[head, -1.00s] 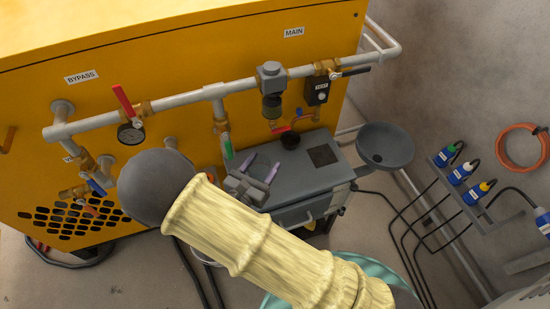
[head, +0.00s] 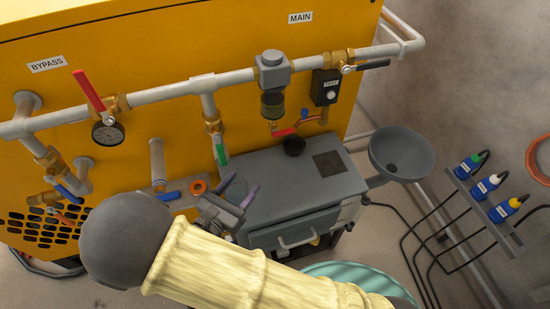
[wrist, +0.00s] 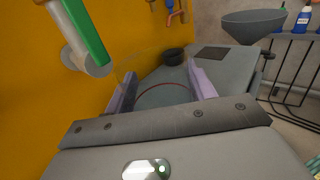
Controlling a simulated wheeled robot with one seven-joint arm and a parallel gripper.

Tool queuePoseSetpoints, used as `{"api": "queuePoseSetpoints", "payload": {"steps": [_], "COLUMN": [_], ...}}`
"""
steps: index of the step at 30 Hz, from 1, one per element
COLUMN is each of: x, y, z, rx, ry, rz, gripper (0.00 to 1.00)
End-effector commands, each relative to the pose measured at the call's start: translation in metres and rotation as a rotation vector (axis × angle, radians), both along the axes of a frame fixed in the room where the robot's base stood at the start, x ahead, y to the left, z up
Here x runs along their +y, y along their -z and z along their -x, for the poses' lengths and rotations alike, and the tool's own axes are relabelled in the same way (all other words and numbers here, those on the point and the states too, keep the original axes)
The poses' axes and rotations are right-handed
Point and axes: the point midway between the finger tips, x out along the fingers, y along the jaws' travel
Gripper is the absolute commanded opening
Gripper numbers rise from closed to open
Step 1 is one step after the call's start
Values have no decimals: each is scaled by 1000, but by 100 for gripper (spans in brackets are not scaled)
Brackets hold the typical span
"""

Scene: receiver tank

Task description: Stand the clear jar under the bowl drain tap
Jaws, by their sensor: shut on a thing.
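My gripper (head: 239,189) is shut on the clear jar, at the left end of the grey cabinet top in the head view. In the wrist view the jar (wrist: 160,72) is a faint see-through outline between the two lilac fingers, with a thin reddish ring low on it. The jar is hard to make out in the head view. The filter bowl (head: 272,104) hangs from a grey block on the white pipe, up and right of my gripper. The drain tap with a red handle (head: 283,132) is below the bowl.
A small black cup (head: 294,146) stands on the cabinet top (head: 275,180) below the tap; a dark square patch (head: 328,163) lies to its right. A grey funnel (head: 402,150) is at the right. A green-handled valve (head: 221,150) hangs left of my gripper.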

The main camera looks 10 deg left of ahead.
Motion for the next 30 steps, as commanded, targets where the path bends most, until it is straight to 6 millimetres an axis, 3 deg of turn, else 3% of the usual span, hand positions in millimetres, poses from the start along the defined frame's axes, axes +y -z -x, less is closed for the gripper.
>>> {"api": "queuePoseSetpoints", "payload": {"steps": [19, 23, 30], "x": [-46, -50, -50], "y": [3, 1, 0], "z": [-134, -147, -148], "rx": [-2, -1, -1], "ry": [11, 9, 7], "rz": [-2, -1, 0], "gripper": [27, 27, 27]}}
